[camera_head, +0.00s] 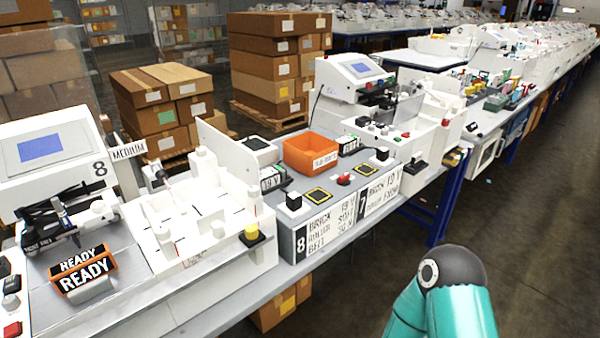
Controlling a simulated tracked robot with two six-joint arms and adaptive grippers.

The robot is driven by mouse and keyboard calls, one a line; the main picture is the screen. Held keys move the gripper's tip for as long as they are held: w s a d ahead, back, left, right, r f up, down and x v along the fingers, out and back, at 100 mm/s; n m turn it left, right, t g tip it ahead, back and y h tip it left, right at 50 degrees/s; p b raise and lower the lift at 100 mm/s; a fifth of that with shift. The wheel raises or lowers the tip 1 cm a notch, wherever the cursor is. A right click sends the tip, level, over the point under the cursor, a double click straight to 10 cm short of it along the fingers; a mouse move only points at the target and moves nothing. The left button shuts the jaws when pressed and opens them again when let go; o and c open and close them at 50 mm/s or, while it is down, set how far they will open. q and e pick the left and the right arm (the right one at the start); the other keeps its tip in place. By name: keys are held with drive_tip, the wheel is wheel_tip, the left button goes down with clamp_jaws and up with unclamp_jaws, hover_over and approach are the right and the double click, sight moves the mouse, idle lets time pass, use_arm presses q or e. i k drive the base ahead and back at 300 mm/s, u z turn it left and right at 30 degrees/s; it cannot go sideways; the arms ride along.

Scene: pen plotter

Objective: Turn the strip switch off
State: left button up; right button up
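No part is clearly readable as the strip switch. A small red switch-like part (344,179) sits on the grey box top between the two yellow-edged black squares, and I cannot tell its position. Another red part (12,329) shows at the lower left edge, beside dark and white blocks, partly cut off. A teal arm link of mine with a dark rounded joint rises at the bottom right, in front of the bench and over the floor. Neither of my grippers shows.
An orange bin (311,153) stands on the grey box top. A READY sign (84,273) and a white machine with a screen (45,150) are at the left. Stacked cartons (278,60) stand behind the bench. The aisle floor (540,240) at the right is clear.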

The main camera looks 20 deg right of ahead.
sight(344, 179)
drive_tip(key=z, duration=0.15)
drive_tip(key=i, duration=0.2)
drive_tip(key=u, duration=2.35)
drive_tip(key=k, duration=1.55)
drive_tip(key=z, duration=1.4)
drive_tip(key=i, duration=1.15)
drive_tip(key=z, duration=0.15)
